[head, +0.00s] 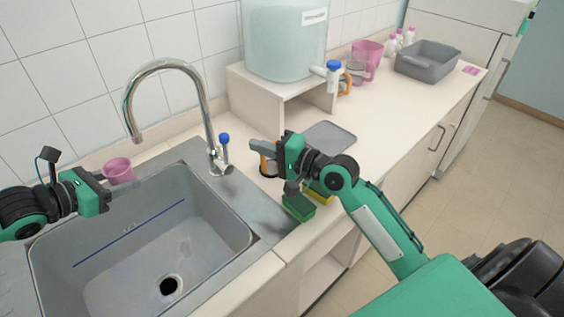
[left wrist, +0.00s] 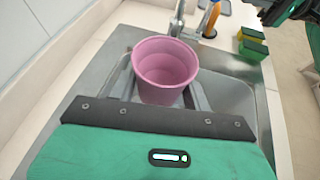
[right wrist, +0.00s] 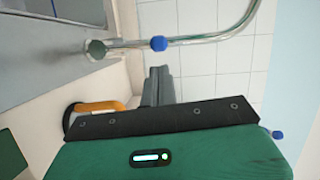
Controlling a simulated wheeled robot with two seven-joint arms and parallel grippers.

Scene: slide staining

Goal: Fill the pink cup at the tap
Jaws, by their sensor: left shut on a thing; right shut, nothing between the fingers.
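The pink cup (head: 118,171) is upright at the sink's back left, just below and slightly left of the tap's spout in the head view. My left gripper (head: 103,178) is shut on it; the left wrist view shows the open cup (left wrist: 165,72) with a plain pink inside. The chrome tap (head: 205,98) arches over the sink, with a blue-topped handle (head: 224,140) at its base. No stream shows under the spout. My right gripper (head: 254,146) is shut and empty, to the right of the handle and apart from it. Its fingers (right wrist: 160,86) point toward the tap in the right wrist view.
The sink (head: 150,250) lies below the cup. Green and yellow sponges (head: 300,206) and an orange-handled item (head: 267,160) are near my right gripper. A water tank (head: 285,40) stands on a shelf behind. A grey tray (head: 330,134), pink jug (head: 366,60) and grey bin (head: 428,60) are farther right.

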